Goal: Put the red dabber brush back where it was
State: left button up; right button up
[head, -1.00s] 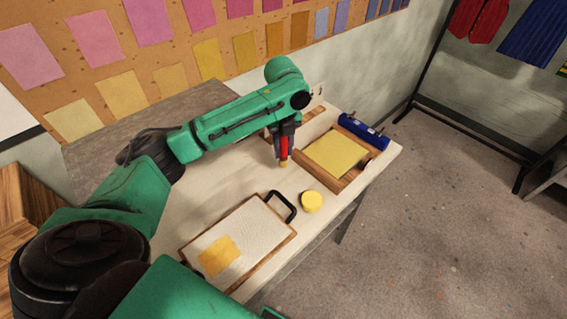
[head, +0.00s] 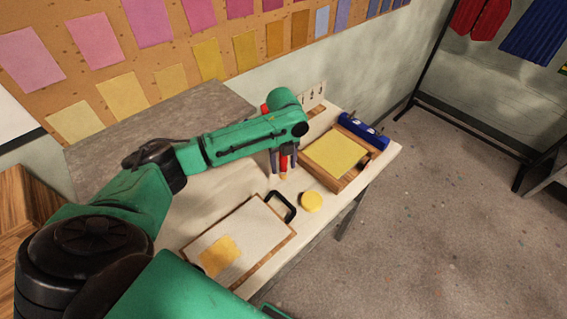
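The red dabber brush (head: 284,162) points downward, with a yellowish tip at its lower end. My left gripper (head: 283,161) is around it, a finger on each side, and appears shut on it. The brush is over the pale table, between the wooden tray and the board with the black handle. Whether its tip touches the table cannot be told. The top of the brush is hidden by my wrist. My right gripper is not in view.
A wooden tray with a yellow pad (head: 336,153) stands right of the brush, a blue roller-like object (head: 363,130) behind it. A yellow round object (head: 311,201) and a framed board (head: 238,240) with a yellow patch are nearer.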

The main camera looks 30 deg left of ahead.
pick_arm(q)
notch_tip(320, 180, up, 11)
jog(key=shift+r+b, duration=0.1)
jog(key=shift+b, duration=1)
jog(key=shift+r, duration=0.5)
